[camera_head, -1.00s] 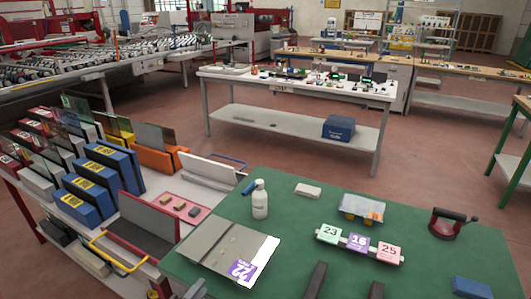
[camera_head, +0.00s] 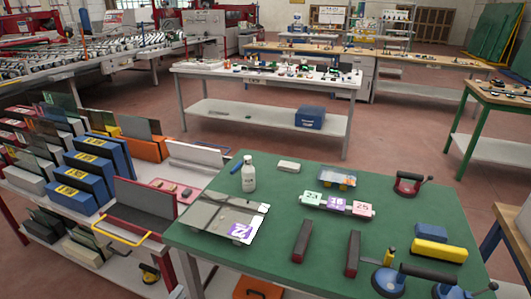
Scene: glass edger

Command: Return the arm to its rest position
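My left gripper (camera_head: 178,291) shows at most as a small grey piece at the bottom edge, left of the green table's front corner. Its fingers cannot be made out, so I cannot tell whether it is open or shut. No held object shows there. My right gripper is not in view. The green-topped table (camera_head: 270,215) fills the lower right. A grey glass plate (camera_head: 212,213) with a purple numbered label lies flat at its left edge, with no gripper on it.
A white bottle (camera_head: 248,174), numbered blocks (camera_head: 338,204), two dark bars (camera_head: 302,241) (camera_head: 352,253), a yellow-topped block (camera_head: 439,251) and suction cups (camera_head: 388,281) stand on the table. A rack (camera_head: 130,222) with upright plates is at left. Red floor is open behind.

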